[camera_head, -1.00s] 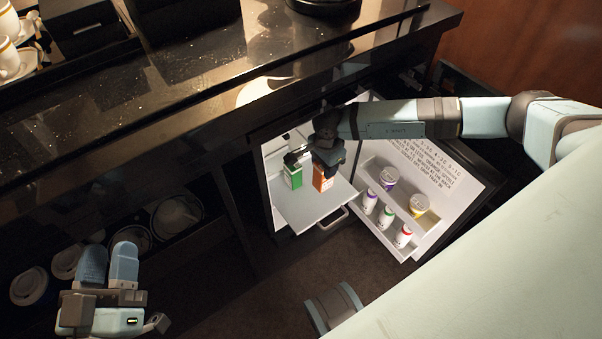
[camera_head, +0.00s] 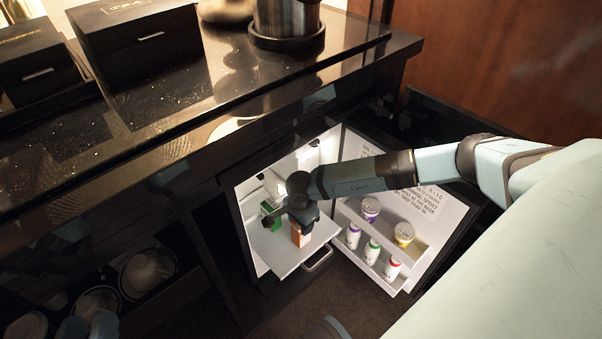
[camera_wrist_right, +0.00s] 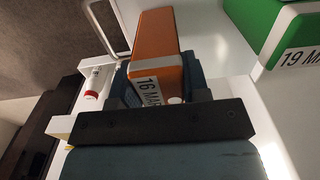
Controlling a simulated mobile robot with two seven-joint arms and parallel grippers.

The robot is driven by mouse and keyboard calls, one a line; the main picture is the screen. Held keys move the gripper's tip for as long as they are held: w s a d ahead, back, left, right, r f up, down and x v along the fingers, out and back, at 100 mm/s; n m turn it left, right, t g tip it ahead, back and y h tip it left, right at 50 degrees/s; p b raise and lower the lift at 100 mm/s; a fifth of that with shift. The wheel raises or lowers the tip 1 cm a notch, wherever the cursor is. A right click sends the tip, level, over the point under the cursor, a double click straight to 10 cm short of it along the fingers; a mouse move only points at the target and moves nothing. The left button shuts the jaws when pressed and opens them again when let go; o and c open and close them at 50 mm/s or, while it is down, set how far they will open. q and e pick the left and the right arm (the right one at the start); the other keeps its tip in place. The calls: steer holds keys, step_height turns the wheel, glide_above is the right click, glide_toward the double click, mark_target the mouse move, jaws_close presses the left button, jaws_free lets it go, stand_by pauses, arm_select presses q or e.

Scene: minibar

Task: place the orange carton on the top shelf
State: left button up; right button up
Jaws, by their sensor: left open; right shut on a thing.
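The orange carton (camera_head: 300,235) is held over the white shelf (camera_head: 284,264) inside the open minibar fridge. My right gripper (camera_head: 303,214) is shut on it from above and hides its upper part. In the right wrist view the orange carton (camera_wrist_right: 157,48) sits between the blue fingers of the right gripper (camera_wrist_right: 158,85), its date label partly visible. I cannot tell whether its base touches the shelf. A green carton (camera_head: 267,208) stands on the shelf to its left, partly behind my gripper. My left gripper (camera_head: 88,328) is open and empty at the bottom left, mostly cut off.
The open fridge door (camera_head: 447,205) on the right holds tubs (camera_head: 403,234) and several small bottles (camera_head: 372,251). The dark counter (camera_head: 190,95) overhangs the fridge. Cups (camera_head: 147,272) sit in a dark compartment at the lower left.

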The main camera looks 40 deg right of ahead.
steer(key=shift+f, duration=0.1)
steer(key=o, duration=1)
steer(key=shift+o, duration=0.2)
step_height(320, 180, up, 8)
steer(key=p, duration=0.2)
steer(key=shift+p, duration=0.4)
arm_select(q)
steer(key=shift+t, duration=0.7)
step_height(320, 180, up, 4)
steer(key=shift+s+a+r, duration=0.1)
steer(key=shift+s+a, duration=0.05)
arm_select(e)
steer(key=shift+s+f, duration=0.1)
steer(key=shift+s, duration=0.05)
